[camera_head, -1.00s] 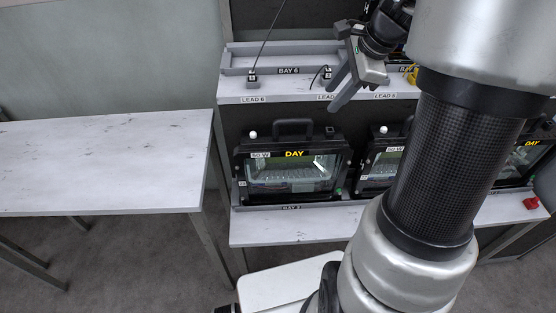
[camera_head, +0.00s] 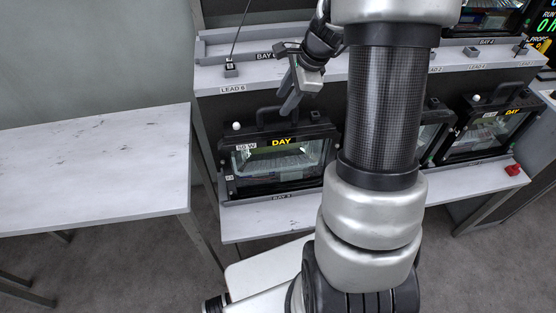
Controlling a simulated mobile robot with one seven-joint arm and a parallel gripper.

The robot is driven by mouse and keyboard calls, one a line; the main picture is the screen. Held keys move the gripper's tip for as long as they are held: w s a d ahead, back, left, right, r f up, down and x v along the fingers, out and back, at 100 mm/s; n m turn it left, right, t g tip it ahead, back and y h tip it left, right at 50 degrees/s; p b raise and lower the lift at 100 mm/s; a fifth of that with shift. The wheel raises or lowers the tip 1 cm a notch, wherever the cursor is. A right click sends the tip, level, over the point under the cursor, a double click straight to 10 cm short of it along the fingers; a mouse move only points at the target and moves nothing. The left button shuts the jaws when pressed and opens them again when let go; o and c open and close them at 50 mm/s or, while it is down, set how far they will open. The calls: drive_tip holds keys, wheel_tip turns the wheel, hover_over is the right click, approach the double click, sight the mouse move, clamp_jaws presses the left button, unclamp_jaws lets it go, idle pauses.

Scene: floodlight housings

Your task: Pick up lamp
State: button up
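The nearest lamp is a black floodlight housing (camera_head: 228,160) with a glass front, "DAY" and "50 W" labels and a black top handle (camera_head: 262,116). It stands upright on the lower shelf in BAY 3. My gripper (camera_head: 286,100) is empty, pointing down just above this handle in the picture; its two grey fingers look apart. I cannot tell its exact depth from the handle. A second housing (camera_head: 428,136) is mostly hidden behind my arm. A third "DAY" housing (camera_head: 490,130) stands farther right.
The upper shelf (camera_head: 212,80) carries a lead with a plug block (camera_head: 231,68) by the LEAD 6 label. A red object (camera_head: 514,169) lies on the lower shelf's right end. A bare white table (camera_head: 90,170) stands left, with a floor gap between.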

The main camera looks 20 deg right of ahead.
sight(279, 106)
drive_tip(key=shift+b+x, duration=0.3)
drive_tip(key=shift+x, duration=2.45)
drive_tip(key=shift+a+f, duration=0.1)
drive_tip(key=shift+f, duration=0.1)
clamp_jaws()
drive_tip(key=shift+w+r, duration=0.1)
drive_tip(key=shift+r, duration=0.05)
